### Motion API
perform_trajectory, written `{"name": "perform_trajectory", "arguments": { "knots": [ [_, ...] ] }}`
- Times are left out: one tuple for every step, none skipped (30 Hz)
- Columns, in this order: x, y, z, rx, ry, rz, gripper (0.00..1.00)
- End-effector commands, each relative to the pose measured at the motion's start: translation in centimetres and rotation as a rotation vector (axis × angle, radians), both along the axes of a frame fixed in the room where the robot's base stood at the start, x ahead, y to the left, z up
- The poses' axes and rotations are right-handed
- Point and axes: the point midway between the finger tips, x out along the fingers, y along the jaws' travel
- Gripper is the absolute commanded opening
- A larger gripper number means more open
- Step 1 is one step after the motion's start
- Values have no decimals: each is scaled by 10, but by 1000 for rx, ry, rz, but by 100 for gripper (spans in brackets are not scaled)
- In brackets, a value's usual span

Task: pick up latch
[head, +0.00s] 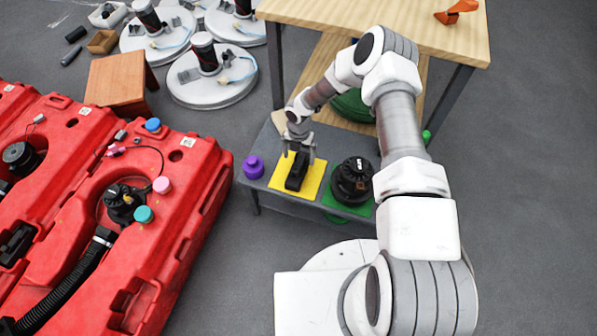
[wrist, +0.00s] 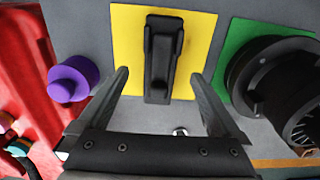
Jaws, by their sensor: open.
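The latch (head: 296,171) is a black elongated part lying on a yellow square (head: 312,187) on a low grey table. In the wrist view the latch (wrist: 161,58) lies lengthwise on the yellow square (wrist: 203,30), between the lines of my two fingers. My gripper (head: 298,152) is above the latch, pointing down at it. In the wrist view my gripper (wrist: 158,78) is open, with one finger to each side of the latch's near end. I see gaps between the fingers and the latch. No part of the latch looks gripped.
A purple cap (head: 253,167) stands left of the yellow square. A black round part (head: 352,182) sits on a green square to the right. Red tanks (head: 190,205) stand at the left, a wooden table (head: 455,40) behind. Grey floor lies open on the right.

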Motion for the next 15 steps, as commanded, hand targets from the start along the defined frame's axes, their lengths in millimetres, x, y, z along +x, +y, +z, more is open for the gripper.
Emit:
{"name": "perform_trajectory", "arguments": {
  "knots": [
    [0, 0, -2, 0, -1, 0, 100],
    [0, 0, -3, 0, -1, 0, 100],
    [0, 0, -5, 0, 0, 0, 100],
    [-1, 0, -8, 0, 0, -1, 100],
    [-1, 0, -11, 0, 0, -1, 100],
    [-2, 0, -17, -1, 1, -1, 100],
    [-3, 1, -21, -1, 1, -1, 100],
    [-4, 1, -26, -1, 1, 0, 100],
    [-5, 1, -33, -1, 1, 1, 100],
    [-6, 1, -38, -1, 2, 1, 100],
    [-6, 1, -43, 0, 2, 0, 100],
    [-5, 1, -48, -1, 1, -1, 100],
    [-5, 1, -50, -1, 0, -1, 100],
    [-5, 1, -52, -1, 0, -1, 100],
    [-5, 1, -54, -1, 0, -1, 100]
  ]
}}
